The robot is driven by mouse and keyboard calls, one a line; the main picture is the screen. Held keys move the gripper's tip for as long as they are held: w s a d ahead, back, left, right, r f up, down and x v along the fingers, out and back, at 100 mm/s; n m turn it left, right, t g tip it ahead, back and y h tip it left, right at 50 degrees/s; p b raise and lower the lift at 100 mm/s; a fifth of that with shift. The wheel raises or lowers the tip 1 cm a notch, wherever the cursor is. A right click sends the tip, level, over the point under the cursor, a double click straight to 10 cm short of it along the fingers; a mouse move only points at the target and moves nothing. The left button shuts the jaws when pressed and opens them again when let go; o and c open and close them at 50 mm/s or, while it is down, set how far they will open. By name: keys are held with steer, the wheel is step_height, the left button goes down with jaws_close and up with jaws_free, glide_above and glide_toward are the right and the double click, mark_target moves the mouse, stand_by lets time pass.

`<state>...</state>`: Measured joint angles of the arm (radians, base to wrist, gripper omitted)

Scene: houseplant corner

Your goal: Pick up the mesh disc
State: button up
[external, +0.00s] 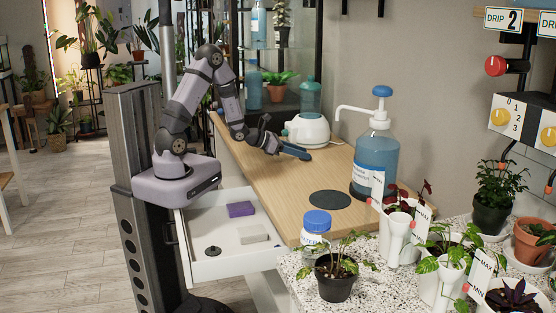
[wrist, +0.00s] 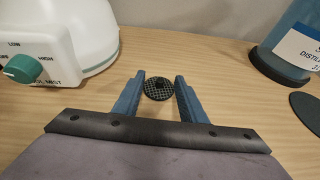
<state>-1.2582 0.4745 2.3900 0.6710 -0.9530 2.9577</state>
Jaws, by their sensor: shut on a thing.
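The mesh disc (wrist: 157,95) is small, round and dark with a fine checkered grid and a black knob in the middle. It sits between the blue fingertips of my gripper (wrist: 159,82) in the wrist view, and my gripper is shut on it. In the external view my gripper (external: 296,153) is low over the wooden counter, beside the white humidifier. The disc cannot be made out there. Whether it touches the counter is unclear.
The white humidifier (external: 307,131) with a green knob (wrist: 21,68) is close by. A blue pump bottle (external: 375,160) and a flat dark round mat (external: 330,199) are on the counter. An open drawer (external: 205,270) holds a purple block, a pale block and a dark knobbed round piece.

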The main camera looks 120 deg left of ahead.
step_height(320, 180, up, 9)
steer(key=shift+r+p, duration=0.2)
steer(key=shift+p, duration=0.25)
